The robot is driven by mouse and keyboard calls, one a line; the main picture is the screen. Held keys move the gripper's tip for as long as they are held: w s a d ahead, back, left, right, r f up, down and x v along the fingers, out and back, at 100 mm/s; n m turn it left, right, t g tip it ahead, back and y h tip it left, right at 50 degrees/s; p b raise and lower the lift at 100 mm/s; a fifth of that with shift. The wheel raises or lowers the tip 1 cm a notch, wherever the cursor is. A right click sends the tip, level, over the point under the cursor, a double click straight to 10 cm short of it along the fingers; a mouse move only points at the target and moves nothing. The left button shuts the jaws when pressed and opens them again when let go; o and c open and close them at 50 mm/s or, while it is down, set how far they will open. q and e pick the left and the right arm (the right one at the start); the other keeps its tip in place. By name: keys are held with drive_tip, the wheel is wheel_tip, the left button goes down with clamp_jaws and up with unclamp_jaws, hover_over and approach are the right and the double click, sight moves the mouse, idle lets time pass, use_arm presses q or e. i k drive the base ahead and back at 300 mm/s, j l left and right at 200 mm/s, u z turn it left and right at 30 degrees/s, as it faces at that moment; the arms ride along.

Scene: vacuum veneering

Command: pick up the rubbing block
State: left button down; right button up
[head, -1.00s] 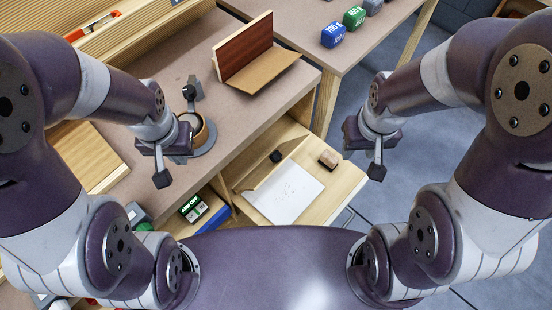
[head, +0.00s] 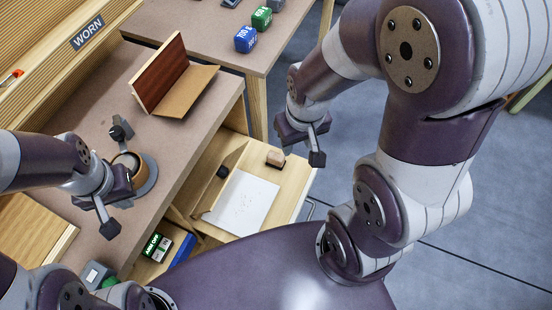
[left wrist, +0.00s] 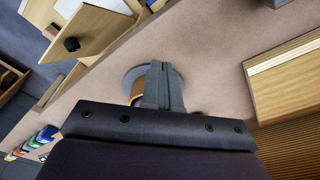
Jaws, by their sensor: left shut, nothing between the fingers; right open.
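A small tan block with a darker side, which looks like the rubbing block (head: 275,158), lies in the open drawer compartment (head: 292,190) below the bench. It is beside a white sheet (head: 243,203). My right gripper (head: 316,148) is open and empty, to the right of the block in the head view and seemingly above it. My left gripper (head: 106,220) is shut and empty over the bench top, near a tan ring on a grey round base (head: 148,178). Its closed fingers (left wrist: 160,85) show in the left wrist view, partly covering that ring.
A dark knob (head: 222,172) sits on the wooden panel at the drawer's left. A hinged brown board (head: 180,85) stands on the bench (head: 95,85). Blue (head: 246,40) and green (head: 262,18) labelled blocks stand on the back table. Open floor lies to the right.

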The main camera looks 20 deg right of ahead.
sight(275, 160)
drive_tip(key=l+u, duration=0.9)
drive_tip(key=k+l+u, duration=0.1)
drive_tip(key=l+u, duration=0.35)
